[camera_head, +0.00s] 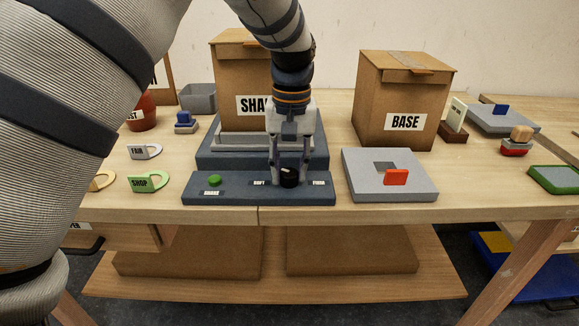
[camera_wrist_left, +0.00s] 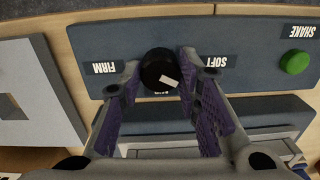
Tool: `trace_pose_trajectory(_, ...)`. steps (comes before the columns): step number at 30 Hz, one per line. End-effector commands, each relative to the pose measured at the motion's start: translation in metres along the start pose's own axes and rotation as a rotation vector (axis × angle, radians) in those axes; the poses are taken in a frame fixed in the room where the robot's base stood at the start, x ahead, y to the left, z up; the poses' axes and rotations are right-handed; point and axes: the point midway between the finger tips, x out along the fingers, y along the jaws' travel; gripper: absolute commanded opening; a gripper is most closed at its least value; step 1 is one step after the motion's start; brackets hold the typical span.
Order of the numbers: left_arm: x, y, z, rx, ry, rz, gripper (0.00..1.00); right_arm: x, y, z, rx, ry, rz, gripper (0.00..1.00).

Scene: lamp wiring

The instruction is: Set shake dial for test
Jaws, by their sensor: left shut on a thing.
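The shake dial (camera_head: 289,177) is a round black knob on the front of the dark blue shaker panel (camera_head: 236,190), between the SOFT label (camera_head: 259,183) and the FIRM label (camera_head: 319,183). My left gripper (camera_head: 290,172) reaches down over it, with a finger on each side, shut on the knob. In the left wrist view the dial (camera_wrist_left: 160,72) sits between the fingertips; its white mark lies a little toward the SOFT side (camera_wrist_left: 215,62). A green SHAKE button (camera_head: 214,180) is at the panel's left. My right gripper is not in view.
A carton with a partly hidden label (camera_head: 238,75) stands on the shaker behind the arm. A BASE carton (camera_head: 405,95) and a grey plate with a red piece (camera_head: 360,190) are to the right. FAIR (camera_head: 140,152) and SHOP (camera_head: 142,183) tags lie left.

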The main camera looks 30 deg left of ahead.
Motion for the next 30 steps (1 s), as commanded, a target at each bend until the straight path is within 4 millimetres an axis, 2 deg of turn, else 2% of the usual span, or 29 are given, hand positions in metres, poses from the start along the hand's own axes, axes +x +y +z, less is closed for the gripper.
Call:
trace_pose_trajectory(6,0.002,0.000,0.001,-0.002,-0.005,-0.001,0.03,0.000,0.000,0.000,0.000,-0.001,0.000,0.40)
trace_pose_trajectory(7,0.002,0.000,0.001,-0.001,-0.005,-0.002,0.33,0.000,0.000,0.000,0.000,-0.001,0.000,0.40)
trace_pose_trajectory(9,0.002,0.000,0.001,-0.001,-0.005,-0.001,0.48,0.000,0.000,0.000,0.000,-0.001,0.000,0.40)
trace_pose_trajectory(10,0.002,0.000,0.001,-0.001,-0.005,-0.001,0.51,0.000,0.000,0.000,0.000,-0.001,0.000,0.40)
trace_pose_trajectory(20,-0.005,0.000,0.000,0.000,0.000,0.001,0.51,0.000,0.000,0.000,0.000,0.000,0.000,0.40)
trace_pose_trajectory(23,-0.025,0.000,-0.001,0.001,0.004,0.002,0.51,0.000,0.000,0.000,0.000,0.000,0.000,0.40)
trace_pose_trajectory(30,-0.089,0.000,-0.001,0.000,0.002,0.001,0.51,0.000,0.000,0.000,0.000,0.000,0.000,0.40)
